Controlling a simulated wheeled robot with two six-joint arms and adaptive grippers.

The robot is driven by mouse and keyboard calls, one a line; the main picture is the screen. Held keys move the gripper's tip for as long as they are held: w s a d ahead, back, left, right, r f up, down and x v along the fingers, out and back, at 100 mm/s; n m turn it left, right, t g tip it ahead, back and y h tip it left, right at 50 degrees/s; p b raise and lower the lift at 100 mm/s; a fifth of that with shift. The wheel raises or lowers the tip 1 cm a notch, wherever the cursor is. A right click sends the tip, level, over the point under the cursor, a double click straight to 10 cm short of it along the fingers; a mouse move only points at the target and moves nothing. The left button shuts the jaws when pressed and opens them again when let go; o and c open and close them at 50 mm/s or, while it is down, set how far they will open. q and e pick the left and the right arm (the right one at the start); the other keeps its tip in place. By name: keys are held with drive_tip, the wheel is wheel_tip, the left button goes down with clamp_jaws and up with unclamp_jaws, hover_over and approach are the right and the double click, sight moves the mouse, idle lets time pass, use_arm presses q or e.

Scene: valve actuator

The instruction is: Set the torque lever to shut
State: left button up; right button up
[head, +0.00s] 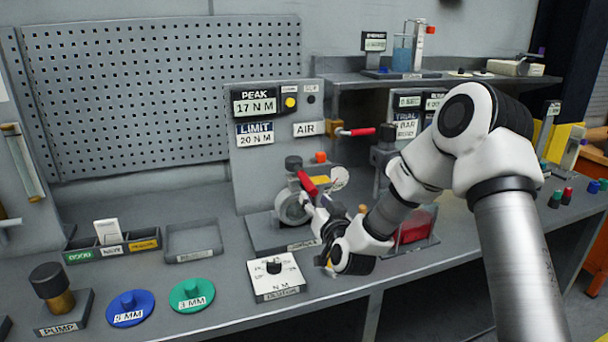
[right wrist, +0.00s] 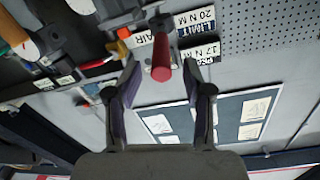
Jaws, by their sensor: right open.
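The torque lever (head: 307,183) has a red grip and stands tilted on the round grey valve body (head: 291,207), below the PEAK and LIMIT plates. My right gripper (head: 317,209) is just in front of and below the lever in the head view. In the right wrist view, the red grip (right wrist: 161,59) points toward the camera between the spread fingers of my right gripper (right wrist: 160,72). The gripper is open, with gaps beside the grip; I cannot tell whether the grip is deep between the fingertips. My left gripper is not in view.
A second red-handled lever (head: 357,131) sticks out beside the AIR label, above and right of the torque lever. A white dial block (head: 276,277) stands at the bench's front edge. Green (head: 192,295) and blue (head: 130,308) discs lie to its left. An empty grey tray (head: 194,239) is behind.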

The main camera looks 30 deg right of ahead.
sight(308, 185)
drive_tip(key=shift+s+d+r, duration=0.1)
drive_tip(key=shift+s+r, duration=0.1)
drive_tip(key=shift+r, duration=0.5)
drive_tip(key=shift+w+d+r, duration=0.1)
drive_tip(key=shift+w+r, duration=0.1)
drive_tip(key=x, duration=0.2)
drive_tip(key=p+x, duration=0.1)
drive_tip(key=x, duration=0.1)
drive_tip(key=f+p+x, duration=0.1)
drive_tip(key=x, duration=0.2)
drive_tip(key=shift+a, duration=0.25)
drive_tip(key=shift+d+r, duration=0.1)
drive_tip(key=shift+s+r, duration=0.1)
drive_tip(key=shift+s, duration=0.05)
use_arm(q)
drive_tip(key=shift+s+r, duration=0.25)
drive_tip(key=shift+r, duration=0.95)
use_arm(e)
clamp_jaws()
